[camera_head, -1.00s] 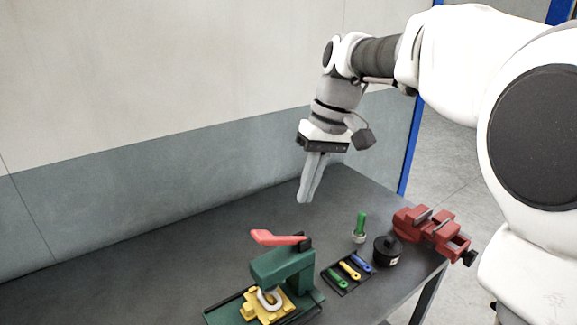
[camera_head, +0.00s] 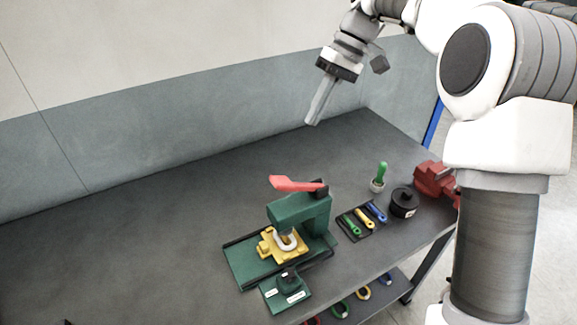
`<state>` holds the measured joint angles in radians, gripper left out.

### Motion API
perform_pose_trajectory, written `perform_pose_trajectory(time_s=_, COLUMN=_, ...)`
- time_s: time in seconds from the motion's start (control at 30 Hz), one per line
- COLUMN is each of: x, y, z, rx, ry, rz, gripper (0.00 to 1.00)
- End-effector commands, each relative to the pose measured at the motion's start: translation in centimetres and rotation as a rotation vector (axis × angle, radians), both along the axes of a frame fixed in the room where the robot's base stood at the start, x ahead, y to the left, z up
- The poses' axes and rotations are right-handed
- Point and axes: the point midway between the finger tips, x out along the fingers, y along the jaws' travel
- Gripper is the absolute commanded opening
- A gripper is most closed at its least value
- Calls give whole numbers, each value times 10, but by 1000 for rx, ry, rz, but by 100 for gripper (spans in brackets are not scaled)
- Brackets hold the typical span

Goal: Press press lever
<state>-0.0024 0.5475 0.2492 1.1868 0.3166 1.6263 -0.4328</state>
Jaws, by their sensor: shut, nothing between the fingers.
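The press lever (camera_head: 296,184) is a red handle on top of a green press (camera_head: 300,212). It points left from a dark pivot and lies nearly level. A yellow fixture (camera_head: 268,245) with a pale U-shaped piece (camera_head: 285,241) sits under the press head. My gripper (camera_head: 313,122) is shut and empty. It hangs in the air above and beyond the lever, apart from it.
A tray with green, yellow and blue tools (camera_head: 365,219) lies right of the press. Near it stand a green-handled item in a cup (camera_head: 379,177), a black round pot (camera_head: 403,203) and a red vise (camera_head: 434,180). The table's left side (camera_head: 150,235) is clear.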

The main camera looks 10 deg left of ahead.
Motion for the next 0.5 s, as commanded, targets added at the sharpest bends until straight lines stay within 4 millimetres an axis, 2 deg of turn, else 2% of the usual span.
perform_pose_trajectory(time_s=0.17, x=-2, y=2, z=-5, rx=-1, ry=1, rz=0, gripper=0)
perform_pose_trajectory(time_s=0.27, x=-5, y=6, z=-15, rx=-1, ry=3, rz=1, gripper=0)
perform_pose_trajectory(time_s=0.5, x=-19, y=24, z=-56, rx=-1, ry=5, rz=1, gripper=0)
